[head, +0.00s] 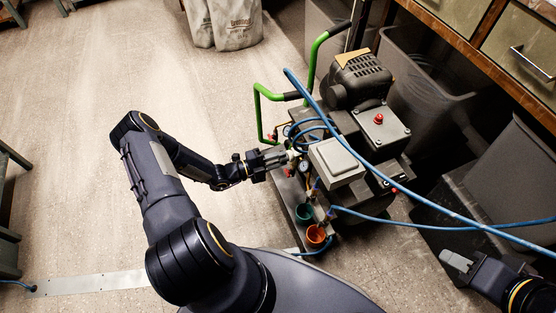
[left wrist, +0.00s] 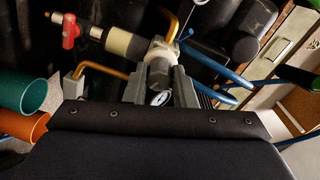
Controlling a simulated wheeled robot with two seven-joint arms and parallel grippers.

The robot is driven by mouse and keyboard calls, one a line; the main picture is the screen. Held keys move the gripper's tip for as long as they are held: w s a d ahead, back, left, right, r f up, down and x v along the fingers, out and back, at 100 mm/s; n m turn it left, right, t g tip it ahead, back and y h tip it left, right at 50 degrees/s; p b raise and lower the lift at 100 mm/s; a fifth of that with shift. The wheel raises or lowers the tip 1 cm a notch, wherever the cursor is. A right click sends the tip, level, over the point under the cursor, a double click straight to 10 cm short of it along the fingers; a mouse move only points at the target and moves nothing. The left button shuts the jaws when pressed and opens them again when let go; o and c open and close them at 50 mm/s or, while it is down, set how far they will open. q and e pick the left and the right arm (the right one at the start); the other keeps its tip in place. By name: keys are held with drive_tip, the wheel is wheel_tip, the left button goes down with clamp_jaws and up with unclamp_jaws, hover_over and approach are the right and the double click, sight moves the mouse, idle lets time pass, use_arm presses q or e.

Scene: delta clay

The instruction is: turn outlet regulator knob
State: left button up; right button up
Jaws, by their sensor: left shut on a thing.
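The compressor unit (head: 355,140) stands on the floor right of centre in the head view, with a grey box, gauges and fittings on its near left side. My left gripper (head: 283,156) reaches these fittings from the left. In the left wrist view its two grey fingers (left wrist: 160,88) are shut on a dark knob (left wrist: 159,68) below a pale fitting. A round gauge (left wrist: 159,98) shows between the fingers. The knob is too small and covered to make out in the head view. My right gripper (head: 457,262) is at the lower right, away from the unit; its jaw gap is unclear.
Blue hoses (head: 430,190) cross over the unit. A green handle (head: 258,100) rises at its left. A teal cup (head: 303,212) and an orange cup (head: 316,236) sit at its near end. A red valve lever (left wrist: 70,31) is near the knob.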

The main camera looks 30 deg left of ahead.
use_arm(q)
drive_tip(key=n, duration=0.5)
drive_tip(key=shift+b, duration=0.4)
drive_tip(key=shift+h, duration=0.3)
drive_tip(key=o, duration=1)
drive_tip(key=p+v, duration=0.1)
drive_tip(key=v, duration=0.7)
drive_tip(key=shift+p, duration=0.4)
drive_tip(key=shift+r, duration=0.1)
